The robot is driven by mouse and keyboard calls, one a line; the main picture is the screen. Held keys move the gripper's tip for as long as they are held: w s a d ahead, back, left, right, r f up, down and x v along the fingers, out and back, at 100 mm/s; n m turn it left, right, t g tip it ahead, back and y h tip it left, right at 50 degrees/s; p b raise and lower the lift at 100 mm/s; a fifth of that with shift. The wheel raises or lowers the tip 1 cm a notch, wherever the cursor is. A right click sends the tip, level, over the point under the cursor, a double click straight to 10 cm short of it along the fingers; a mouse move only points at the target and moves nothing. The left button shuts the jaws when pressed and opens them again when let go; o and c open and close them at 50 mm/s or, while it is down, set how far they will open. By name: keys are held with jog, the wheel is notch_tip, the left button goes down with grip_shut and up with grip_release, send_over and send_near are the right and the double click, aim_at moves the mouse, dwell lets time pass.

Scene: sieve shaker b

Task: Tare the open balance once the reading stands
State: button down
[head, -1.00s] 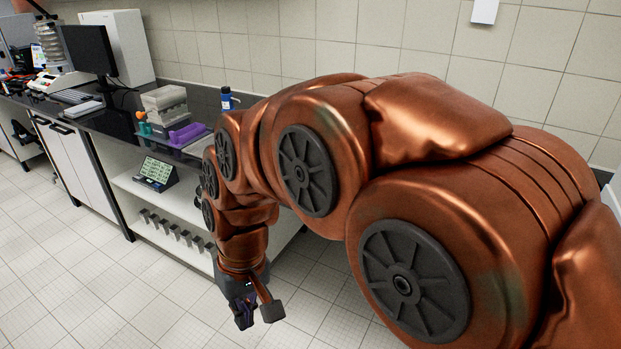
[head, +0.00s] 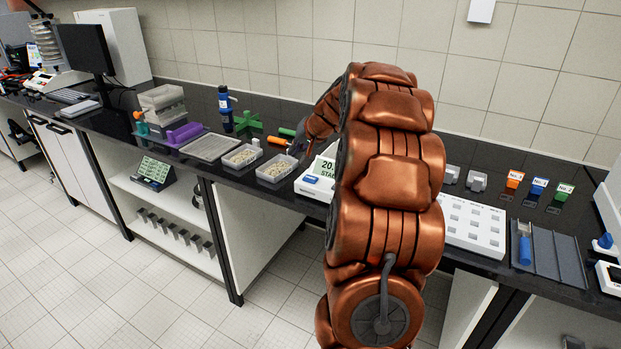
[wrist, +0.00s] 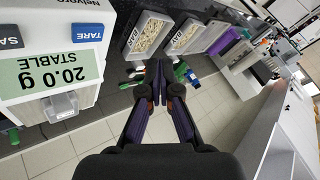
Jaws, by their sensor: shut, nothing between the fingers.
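The balance (wrist: 112,18) fills the upper left of the wrist view, upside down. Its green display (wrist: 55,78) reads 20.0 g STABLE. A blue TARE button (wrist: 88,32) and a dark SAVE button (wrist: 9,38) sit on its panel. A small grey metal piece (wrist: 61,106) stands just beyond the display. In the head view the balance (head: 308,190) is partly hidden by my arm, with part of the display (head: 326,168) showing. My gripper (wrist: 160,84) is shut and empty, to the right of the TARE button in the wrist view, apart from it.
Two trays of pale grains (head: 243,157) (head: 277,171) stand left of the balance, with a grey flat tray (head: 210,147) beyond. A blue bottle (head: 226,110) and green stand (head: 249,122) are behind. A white multi-well block (head: 473,228) and a grey rack (head: 549,250) lie right.

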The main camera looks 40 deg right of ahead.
jog(key=d+m+h, duration=0.1)
jog(key=d, duration=0.5)
jog(key=shift+s+t, duration=0.2)
jog(key=shift+t, duration=0.1)
jog(key=b, duration=0.4)
send_over(312, 179)
notch_tip(312, 179, down, 7)
jog(key=shift+f, duration=0.1)
jog(key=shift+f+b, duration=0.6)
jog(key=shift+f, duration=0.25)
dwell(0.5)
jog(key=shift+f+b, duration=0.4)
